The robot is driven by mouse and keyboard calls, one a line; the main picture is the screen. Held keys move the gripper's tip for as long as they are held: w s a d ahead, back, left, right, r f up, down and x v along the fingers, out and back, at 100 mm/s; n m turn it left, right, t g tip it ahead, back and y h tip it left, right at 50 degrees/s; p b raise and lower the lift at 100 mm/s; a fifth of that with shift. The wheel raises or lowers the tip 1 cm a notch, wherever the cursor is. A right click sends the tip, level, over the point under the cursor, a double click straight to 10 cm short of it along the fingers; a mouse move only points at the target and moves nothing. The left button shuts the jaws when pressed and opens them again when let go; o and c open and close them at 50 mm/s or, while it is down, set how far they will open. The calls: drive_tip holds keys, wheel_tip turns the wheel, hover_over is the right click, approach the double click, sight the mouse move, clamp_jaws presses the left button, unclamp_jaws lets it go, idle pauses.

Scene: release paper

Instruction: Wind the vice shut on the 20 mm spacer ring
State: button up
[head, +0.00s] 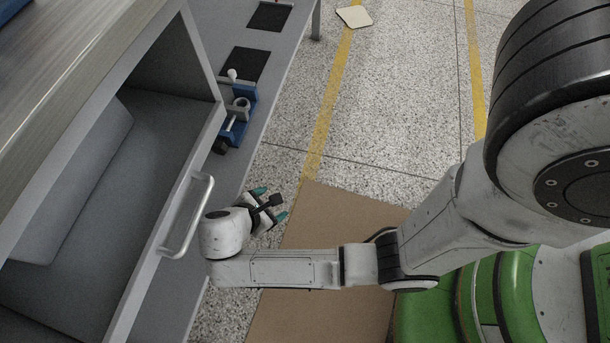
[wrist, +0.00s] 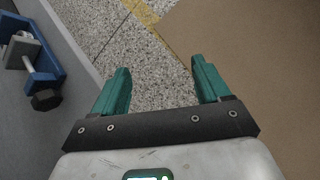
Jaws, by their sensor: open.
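The small blue vice (head: 252,98) sits on the grey bench strip, beyond my gripper. A grey ring (head: 242,102), apparently the spacer ring, is at its jaws; I cannot tell whether both jaws touch it. A metal screw (head: 231,123) runs toward me to a black knob (head: 220,146). In the wrist view the vice (wrist: 48,52) is cut off at the left edge, with its black knob (wrist: 46,99) nearest. My gripper (head: 270,203) has teal fingers, spread and empty. In the wrist view my gripper (wrist: 160,70) is right of the vice, apart from it, over the floor.
A grey cabinet with an open compartment and a bar handle (head: 189,215) stands left of my wrist. Dark square pads (head: 243,64) and a white ball-shaped knob (head: 232,74) lie beyond the vice. A brown mat (head: 325,220) covers the floor under my arm.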

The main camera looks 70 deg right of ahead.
drive_tip(key=s+r+m+t+y+p, duration=0.2)
drive_tip(key=s+r+m+y, duration=0.4)
drive_tip(key=m, duration=0.3)
drive_tip(key=shift+s+r+y+p, duration=0.3)
drive_tip(key=shift+s+r, duration=0.15)
drive_tip(key=shift+s, duration=0.2)
drive_tip(key=shift+a, duration=0.1)
